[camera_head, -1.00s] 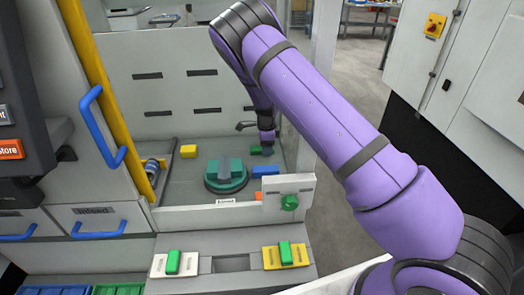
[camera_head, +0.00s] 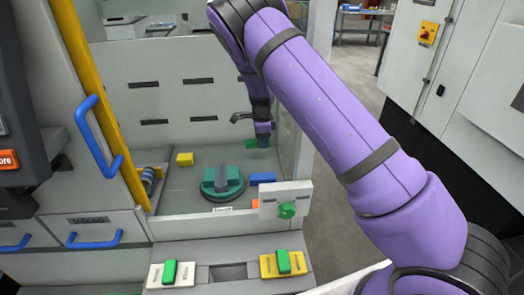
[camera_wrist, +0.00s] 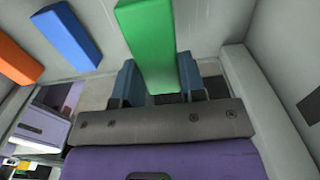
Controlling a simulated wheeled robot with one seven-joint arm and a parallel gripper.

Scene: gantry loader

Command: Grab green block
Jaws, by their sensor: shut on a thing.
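The green block (camera_wrist: 148,45) fills the upper middle of the wrist view, between the two fingers of my gripper (camera_wrist: 160,75). My gripper is shut on it. In the head view my gripper (camera_head: 262,132) is inside the loader bay at the back right, and the green block (camera_head: 258,143) shows as a small dark green patch just below the fingers. It appears slightly above the bay floor.
In the bay are a yellow block (camera_head: 185,159), a round teal fixture (camera_head: 222,182), a blue block (camera_head: 262,178) and a partly hidden orange block (camera_head: 255,203). Bay walls stand close behind and right of my gripper. Green blocks on white (camera_head: 158,280) and yellow (camera_head: 269,267) plates sit in front.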

